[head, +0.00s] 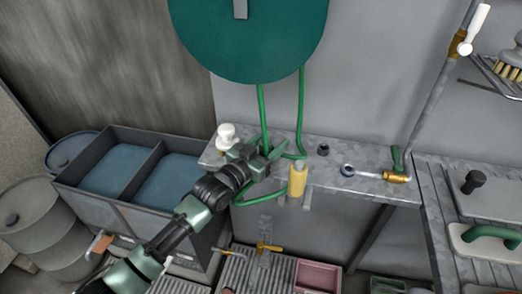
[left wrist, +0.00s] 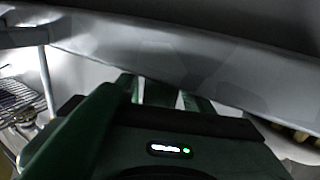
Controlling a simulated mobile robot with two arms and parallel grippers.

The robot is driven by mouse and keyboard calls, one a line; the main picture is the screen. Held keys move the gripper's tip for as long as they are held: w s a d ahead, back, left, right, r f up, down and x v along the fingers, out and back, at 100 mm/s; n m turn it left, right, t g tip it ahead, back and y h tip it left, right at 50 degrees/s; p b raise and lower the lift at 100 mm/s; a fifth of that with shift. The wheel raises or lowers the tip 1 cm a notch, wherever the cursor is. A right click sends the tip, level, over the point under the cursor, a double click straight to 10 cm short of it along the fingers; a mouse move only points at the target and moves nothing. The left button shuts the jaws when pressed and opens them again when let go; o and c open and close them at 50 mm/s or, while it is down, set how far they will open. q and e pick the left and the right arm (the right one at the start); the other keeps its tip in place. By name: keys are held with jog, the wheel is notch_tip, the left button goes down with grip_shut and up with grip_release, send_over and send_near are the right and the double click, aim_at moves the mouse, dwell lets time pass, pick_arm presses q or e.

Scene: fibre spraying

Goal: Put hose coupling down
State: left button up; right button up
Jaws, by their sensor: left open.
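My left gripper (head: 275,150) is over the left part of the grey metal bench (head: 335,150), with its jaws open. In the left wrist view its fingers (left wrist: 160,90) show below a grey edge, with light between them and nothing clearly held. The green hose (head: 301,110) hangs from the round green reel (head: 250,40) to the bench and loops beside the gripper. I cannot tell for sure which piece is the hose coupling; the gripper hides part of the hose. My right gripper is not in view.
A white knob-like object (head: 227,135) is left of the gripper. A dark ring (head: 323,149), a blue-rimmed ring (head: 347,170) and a brass valve (head: 396,177) are to the right on the bench. A water-filled double tank (head: 112,205) stands left. Bench space behind the rings is clear.

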pick_arm(q)
jog(key=v, duration=1.1)
jog(key=shift+s+a, duration=0.2)
jog(key=shift+s, duration=0.1)
jog(key=shift+c, duration=0.4)
dwell(0.4)
